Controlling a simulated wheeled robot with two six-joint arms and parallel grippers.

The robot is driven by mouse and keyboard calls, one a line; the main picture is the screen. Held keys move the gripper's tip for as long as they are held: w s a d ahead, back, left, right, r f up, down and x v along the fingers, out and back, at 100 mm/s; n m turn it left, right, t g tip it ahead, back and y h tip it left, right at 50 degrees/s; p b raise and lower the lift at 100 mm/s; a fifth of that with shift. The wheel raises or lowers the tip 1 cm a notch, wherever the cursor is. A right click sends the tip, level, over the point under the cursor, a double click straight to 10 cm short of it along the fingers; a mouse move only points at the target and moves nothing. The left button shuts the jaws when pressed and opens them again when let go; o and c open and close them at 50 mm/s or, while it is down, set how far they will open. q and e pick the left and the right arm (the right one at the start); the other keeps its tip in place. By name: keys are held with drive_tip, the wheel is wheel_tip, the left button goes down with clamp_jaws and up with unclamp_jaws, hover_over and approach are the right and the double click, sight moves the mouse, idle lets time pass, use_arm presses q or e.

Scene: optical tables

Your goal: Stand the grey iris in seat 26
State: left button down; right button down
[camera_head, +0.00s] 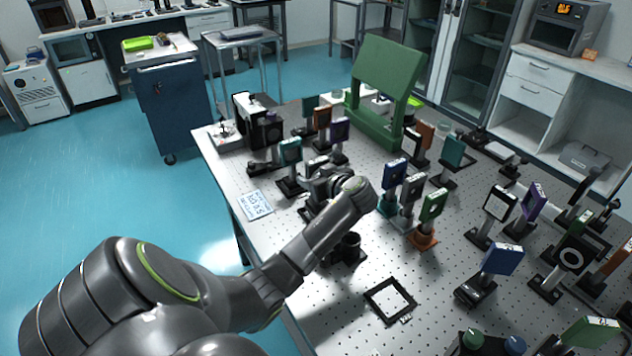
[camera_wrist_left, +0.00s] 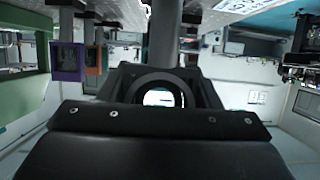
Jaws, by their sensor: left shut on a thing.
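My left arm reaches in from the lower left in the camera_head view. Its gripper (camera_head: 328,184) is low over the near left part of the table, small and dark against the mounts behind. In the left wrist view the gripper (camera_wrist_left: 160,98) is shut on a dark round ring, which I take for the grey iris (camera_wrist_left: 136,93). A grey post runs from the ring to the top of this upside-down-looking picture. The iris is hard to make out in the camera_head view. No seat number is readable, so I cannot tell which spot is seat 26. My right gripper is out of view.
The perforated table (camera_head: 350,320) carries several mounts, including a blue one (camera_head: 395,172) and a green one (camera_head: 433,205) close right of my gripper. An empty square black frame (camera_head: 369,294) lies flat in front. A tall green panel (camera_head: 385,80) stands behind.

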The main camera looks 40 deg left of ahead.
use_arm(q)
drive_tip(key=shift+f, duration=0.9)
drive_tip(key=shift+c, duration=2.2)
unclamp_jaws()
drive_tip(key=shift+f, duration=0.15)
drive_tip(key=shift+r, duration=0.25)
drive_tip(key=b+v, duration=0.3)
drive_tip(key=v, duration=0.9)
drive_tip(key=shift+f, duration=0.1)
